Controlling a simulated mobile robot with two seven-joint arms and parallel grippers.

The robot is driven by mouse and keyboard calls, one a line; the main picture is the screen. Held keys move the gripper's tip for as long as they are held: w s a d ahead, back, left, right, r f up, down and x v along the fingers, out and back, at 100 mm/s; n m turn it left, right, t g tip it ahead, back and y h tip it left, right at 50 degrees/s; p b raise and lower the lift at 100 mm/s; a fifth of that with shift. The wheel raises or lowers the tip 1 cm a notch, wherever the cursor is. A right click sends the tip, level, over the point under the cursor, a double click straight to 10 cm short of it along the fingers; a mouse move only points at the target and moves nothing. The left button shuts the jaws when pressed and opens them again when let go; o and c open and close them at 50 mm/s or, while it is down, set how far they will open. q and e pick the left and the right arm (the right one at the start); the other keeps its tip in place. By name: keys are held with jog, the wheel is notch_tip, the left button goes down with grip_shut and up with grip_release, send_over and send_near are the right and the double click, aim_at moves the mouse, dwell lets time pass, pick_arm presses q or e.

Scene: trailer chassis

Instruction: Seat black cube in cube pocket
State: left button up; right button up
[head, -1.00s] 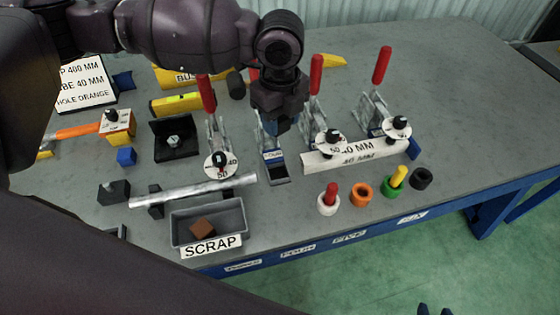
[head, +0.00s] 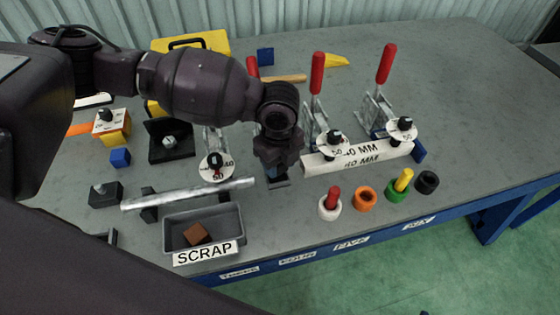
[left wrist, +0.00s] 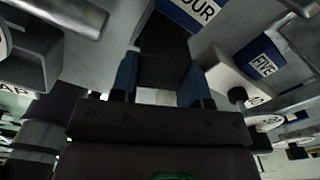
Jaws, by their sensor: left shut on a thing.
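Beyond the cube is a plate labelled FOUR (left wrist: 198,10). The cube pocket cannot be made out clearly, and I cannot tell whether the cube touches it. In the head view the cube is hidden by the gripper. My right gripper is not in view.
A silver bar (head: 190,193) and the SCRAP bin (head: 172,234) with a brown block lie to the left. Coloured rings (head: 365,198) stand at the front right.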

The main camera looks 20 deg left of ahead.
pick_arm(q)
jog(key=shift+f, duration=0.2)
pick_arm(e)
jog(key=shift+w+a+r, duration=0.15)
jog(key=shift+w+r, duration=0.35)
pick_arm(q)
jog(key=shift+f, duration=0.15)
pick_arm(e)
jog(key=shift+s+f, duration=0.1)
pick_arm(q)
jog(key=shift+f, duration=0.25)
jog(key=o, duration=1)
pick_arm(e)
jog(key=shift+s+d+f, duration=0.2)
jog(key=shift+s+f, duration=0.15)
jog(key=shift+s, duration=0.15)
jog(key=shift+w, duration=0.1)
